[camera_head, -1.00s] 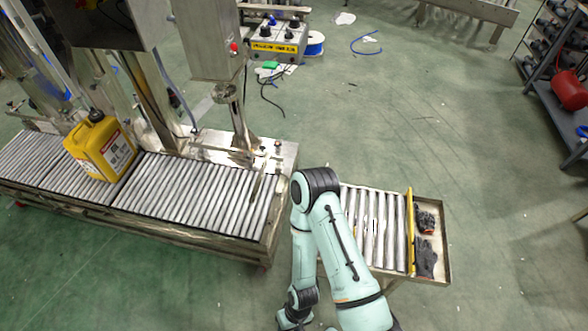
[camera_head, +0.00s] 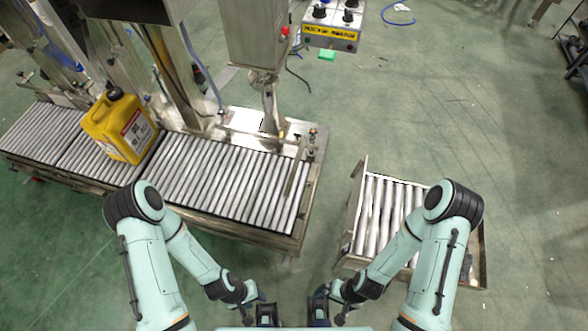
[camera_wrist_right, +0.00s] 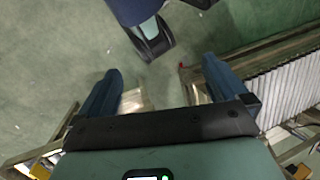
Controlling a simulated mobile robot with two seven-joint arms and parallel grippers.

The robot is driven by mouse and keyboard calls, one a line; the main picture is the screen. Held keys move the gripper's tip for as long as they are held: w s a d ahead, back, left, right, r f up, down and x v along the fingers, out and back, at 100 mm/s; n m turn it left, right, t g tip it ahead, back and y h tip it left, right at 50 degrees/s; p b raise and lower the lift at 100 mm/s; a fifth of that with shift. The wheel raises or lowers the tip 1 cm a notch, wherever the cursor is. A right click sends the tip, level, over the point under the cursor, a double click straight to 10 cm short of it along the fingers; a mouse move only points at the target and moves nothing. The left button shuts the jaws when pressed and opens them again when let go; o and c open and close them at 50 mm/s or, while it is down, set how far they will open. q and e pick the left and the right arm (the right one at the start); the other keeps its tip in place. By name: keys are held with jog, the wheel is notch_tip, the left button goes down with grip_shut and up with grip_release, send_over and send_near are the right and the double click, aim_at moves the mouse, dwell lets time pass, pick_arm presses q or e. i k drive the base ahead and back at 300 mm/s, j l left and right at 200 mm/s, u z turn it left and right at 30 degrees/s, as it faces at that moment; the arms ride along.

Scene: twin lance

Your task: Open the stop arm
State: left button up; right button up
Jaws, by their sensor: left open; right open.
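The stop arm seems to be the thin metal bar (camera_head: 294,170) at the right end of the long roller conveyor (camera_head: 225,185). It slants over the last rollers, near a small fitting with a red knob (camera_head: 312,131). My left gripper (camera_head: 267,314) and right gripper (camera_head: 319,308) are low in the head view, close together, both apart from the bar. In the right wrist view my right gripper (camera_wrist_right: 160,75) shows two spread, empty fingers, with my left gripper (camera_wrist_right: 152,40) ahead of them. The long conveyor's rollers (camera_wrist_right: 285,90) show at right there.
A yellow jug (camera_head: 120,125) stands on the conveyor's left part. A metal filling column (camera_head: 255,40) rises behind the conveyor. A short roller table (camera_head: 361,205) stands at right, with a floor gap (camera_head: 325,210) between. A control box (camera_head: 332,22) is at the back.

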aim_at(293, 172)
jog(key=i+j+u, duration=0.15)
jog(key=j, duration=0.25)
jog(key=i+j+u, duration=0.15)
jog(key=j, duration=0.3)
jog(key=j+u, duration=0.15)
jog(key=j, duration=0.2)
jog(key=i, duration=0.05)
